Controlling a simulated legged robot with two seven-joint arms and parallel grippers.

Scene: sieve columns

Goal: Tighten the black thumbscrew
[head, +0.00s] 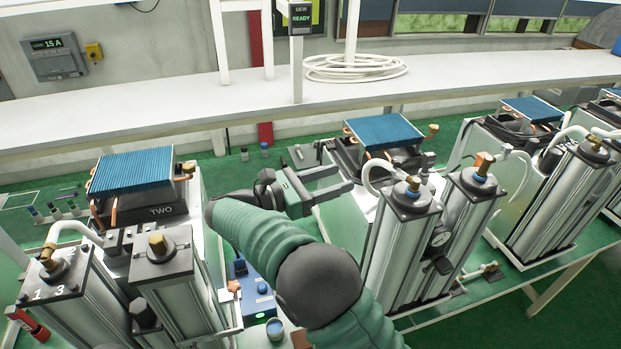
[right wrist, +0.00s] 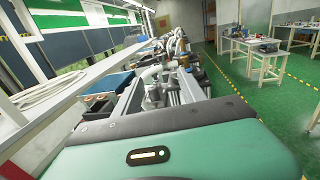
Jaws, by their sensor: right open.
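I cannot single out the black thumbscrew with certainty. In the head view a black knob (head: 442,264) sits low between the two silver columns (head: 398,240) of the middle unit, under a round gauge (head: 440,236). My right gripper (head: 344,179) is open and empty. It points right, beside the middle unit's blue finned cooler (head: 383,131) and left of its columns, apart from the knob. My left gripper is not in view.
More column units (head: 560,195) stand at the right. A white shelf (head: 180,95) with coiled hose (head: 355,67) runs behind.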

